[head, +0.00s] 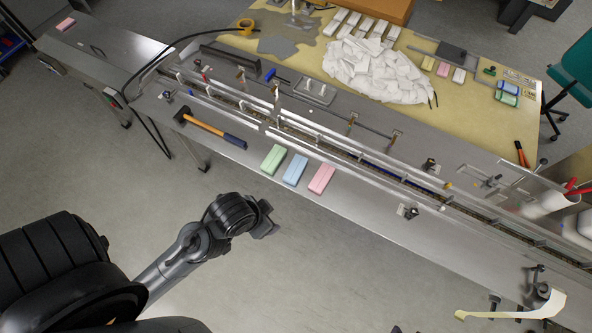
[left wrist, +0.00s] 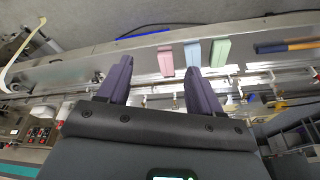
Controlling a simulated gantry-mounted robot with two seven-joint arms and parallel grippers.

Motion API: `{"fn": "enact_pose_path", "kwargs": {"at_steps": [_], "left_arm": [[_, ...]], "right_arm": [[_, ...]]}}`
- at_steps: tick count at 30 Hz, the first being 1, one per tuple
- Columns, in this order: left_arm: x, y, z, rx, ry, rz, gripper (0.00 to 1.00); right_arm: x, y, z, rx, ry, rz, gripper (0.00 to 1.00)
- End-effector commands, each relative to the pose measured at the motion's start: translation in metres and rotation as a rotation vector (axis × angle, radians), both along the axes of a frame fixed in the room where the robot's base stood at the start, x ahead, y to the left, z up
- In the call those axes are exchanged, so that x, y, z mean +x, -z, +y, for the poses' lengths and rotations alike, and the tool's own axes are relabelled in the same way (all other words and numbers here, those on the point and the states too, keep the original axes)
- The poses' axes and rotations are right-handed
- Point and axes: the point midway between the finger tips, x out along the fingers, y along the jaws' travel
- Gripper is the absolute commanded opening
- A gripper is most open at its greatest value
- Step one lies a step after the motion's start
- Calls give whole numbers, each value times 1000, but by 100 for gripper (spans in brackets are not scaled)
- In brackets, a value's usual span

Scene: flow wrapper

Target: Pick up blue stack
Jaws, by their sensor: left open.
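The blue stack (head: 295,170) lies on the near ledge of the steel wrapper, between the green stack (head: 273,159) and the pink stack (head: 321,179). My left gripper (head: 268,217) is off the near side of the machine, short of the stacks and apart from them. In the left wrist view its two fingers are spread with nothing between them. There the blue stack (left wrist: 192,54) shows beyond the tip of the right finger, with the pink stack (left wrist: 165,60) to its left and the green stack (left wrist: 220,52) to its right. My right gripper is not seen.
A hammer (head: 212,129) lies on the ledge left of the green stack. The guide rails (head: 330,150) of the conveyor run just behind the stacks. A table (head: 290,50) behind holds a pile of white packets (head: 375,72). The ledge right of the pink stack is clear for some distance.

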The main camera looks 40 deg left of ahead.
Motion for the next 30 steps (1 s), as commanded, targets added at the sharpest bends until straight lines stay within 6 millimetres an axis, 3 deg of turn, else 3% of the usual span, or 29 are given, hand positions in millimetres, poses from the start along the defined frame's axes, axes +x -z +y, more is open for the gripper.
{"fn": "enact_pose_path", "kwargs": {"at_steps": [5, 11, 22, 30], "left_arm": [[0, 0, 1, 7, 4, 0, 65], [0, 0, 2, 7, 4, 0, 94], [0, 0, -1, -14, -36, 0, 94], [17, -3, -10, -157, -348, -85, 94]], "right_arm": [[0, 0, 1, 4, 3, 1, 43], [0, 0, 2, 8, 5, 0, 43], [0, 0, 2, 7, 4, 0, 43], [0, 0, 0, -1, -1, 0, 43]]}}
